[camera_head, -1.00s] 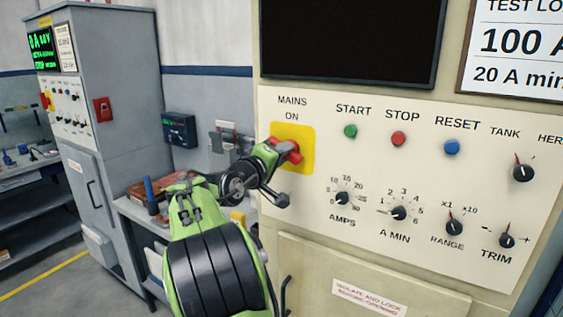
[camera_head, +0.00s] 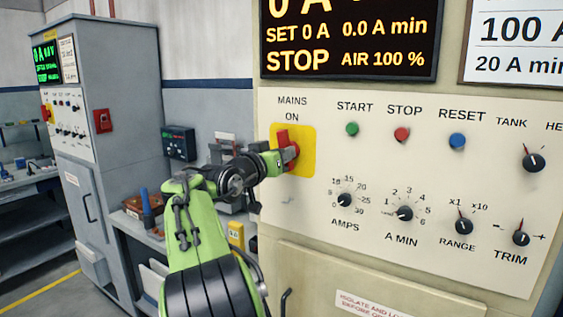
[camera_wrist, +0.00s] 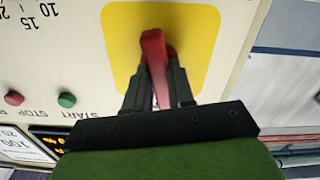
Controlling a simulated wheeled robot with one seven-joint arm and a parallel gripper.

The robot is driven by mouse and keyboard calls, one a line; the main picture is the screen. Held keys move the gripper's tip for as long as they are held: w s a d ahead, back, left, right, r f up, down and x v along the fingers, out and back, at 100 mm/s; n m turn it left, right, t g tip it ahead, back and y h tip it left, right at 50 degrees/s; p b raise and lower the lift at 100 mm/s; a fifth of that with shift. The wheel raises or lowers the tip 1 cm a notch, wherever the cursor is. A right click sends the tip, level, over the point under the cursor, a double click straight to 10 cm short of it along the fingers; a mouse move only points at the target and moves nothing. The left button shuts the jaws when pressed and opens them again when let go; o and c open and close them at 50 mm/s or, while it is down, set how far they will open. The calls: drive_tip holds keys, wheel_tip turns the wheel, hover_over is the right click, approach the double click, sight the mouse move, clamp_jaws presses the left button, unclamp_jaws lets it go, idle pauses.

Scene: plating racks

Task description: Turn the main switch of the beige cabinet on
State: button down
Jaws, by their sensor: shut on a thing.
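The beige cabinet's panel (camera_head: 380,240) fills the right of the head view. Its main switch (camera_head: 283,138) is a red handle on a yellow plate (camera_head: 306,160) under the words MAINS ON. The handle stands roughly upright, and its upper end points toward the ON label. My gripper (camera_head: 288,153) is at the handle. In the wrist view the red handle (camera_wrist: 155,65) lies between my gripper's two dark fingers (camera_wrist: 158,88), which are shut on it. The cabinet's display (camera_head: 350,35) is lit and reads SET 0 A, 0.0 A min, STOP, AIR 100 %.
START (camera_head: 352,129), STOP (camera_head: 402,134) and RESET (camera_head: 457,141) buttons sit right of the switch, with several knobs below. A grey cabinet (camera_head: 110,150) with its own lit display stands at the left. A bench (camera_head: 140,215) with small items lies between the cabinets.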

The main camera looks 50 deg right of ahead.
drive_tip(key=shift+f+m+b, duration=0.15)
drive_tip(key=shift+m+b, duration=0.3)
drive_tip(key=shift+m, duration=0.65)
drive_tip(key=c, duration=1)
unclamp_jaws()
drive_tip(key=shift+o, duration=0.2)
drive_tip(key=s+a+b, duration=0.1)
drive_tip(key=a, duration=1.4)
drive_tip(key=shift+s+a, duration=0.25)
drive_tip(key=shift+a, duration=0.1)
